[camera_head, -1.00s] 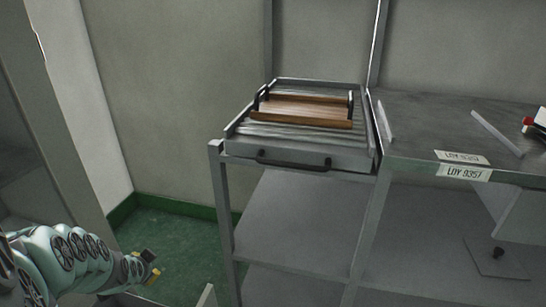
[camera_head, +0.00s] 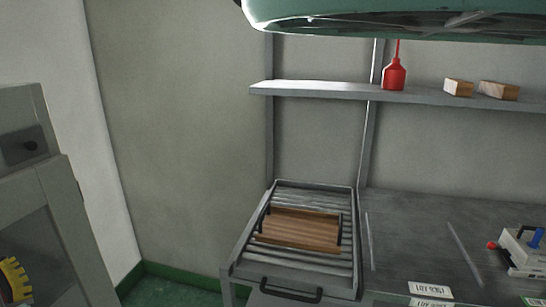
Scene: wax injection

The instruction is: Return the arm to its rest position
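My arm and my gripper do not show clearly in the head view now. A yellow and black shape (camera_head: 14,280) is cut off at the lower left edge; I cannot tell what it is. A wooden tray-like piece with dark handles (camera_head: 300,231) lies on the slatted metal rack (camera_head: 341,275) on the bench. The rack has a black handle at its front.
A grey cabinet (camera_head: 60,185) stands at the left. A wall shelf (camera_head: 330,93) holds a red bottle (camera_head: 394,75) and two wooden blocks (camera_head: 458,88). A small device (camera_head: 525,250) sits on the bench (camera_head: 410,235) at right. A green shape (camera_head: 390,18) hangs across the top.

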